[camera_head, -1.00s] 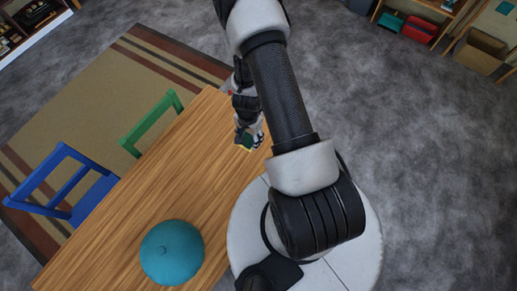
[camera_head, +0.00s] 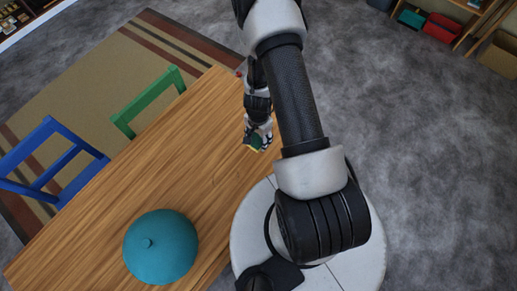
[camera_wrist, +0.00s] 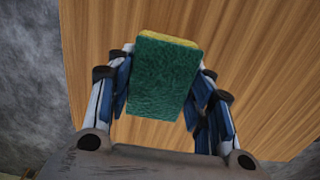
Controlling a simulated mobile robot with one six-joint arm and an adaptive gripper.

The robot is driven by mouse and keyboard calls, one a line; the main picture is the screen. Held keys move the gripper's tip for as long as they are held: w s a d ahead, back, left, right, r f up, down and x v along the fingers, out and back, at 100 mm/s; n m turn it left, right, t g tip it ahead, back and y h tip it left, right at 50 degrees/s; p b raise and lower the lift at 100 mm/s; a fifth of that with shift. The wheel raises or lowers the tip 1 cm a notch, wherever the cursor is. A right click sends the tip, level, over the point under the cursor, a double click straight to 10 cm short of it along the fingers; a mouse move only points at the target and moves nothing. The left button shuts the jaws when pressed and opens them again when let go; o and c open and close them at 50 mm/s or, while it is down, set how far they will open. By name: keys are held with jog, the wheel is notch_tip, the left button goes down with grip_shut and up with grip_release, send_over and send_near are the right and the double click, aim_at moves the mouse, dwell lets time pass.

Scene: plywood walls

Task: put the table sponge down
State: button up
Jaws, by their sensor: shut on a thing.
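The sponge (camera_wrist: 163,78), green with a yellow layer, sits between the two fingers of my gripper (camera_wrist: 160,85) in the wrist view. My gripper is shut on it, with a finger along each side. In the head view the sponge (camera_head: 255,146) is a small green and yellow patch at the tip of my gripper (camera_head: 258,138), over the right edge area of the wooden table (camera_head: 190,140). The table top (camera_wrist: 250,70) fills most of the wrist view behind the sponge. I cannot tell whether the sponge touches the table.
A teal round lidded object (camera_head: 160,247) stands on the near end of the table. A green chair (camera_head: 148,100) and a blue chair (camera_head: 50,160) stand along its left side. The table's middle is bare. A small red thing (camera_head: 239,73) shows by the far end.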

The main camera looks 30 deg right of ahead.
aim_at(258, 144)
jog(key=shift+f+b, duration=2.25)
jog(key=shift+f, duration=0.4)
jog(key=shift+f+b, duration=0.3)
jog(key=o, duration=1.1)
jog(key=shift+o, duration=0.2)
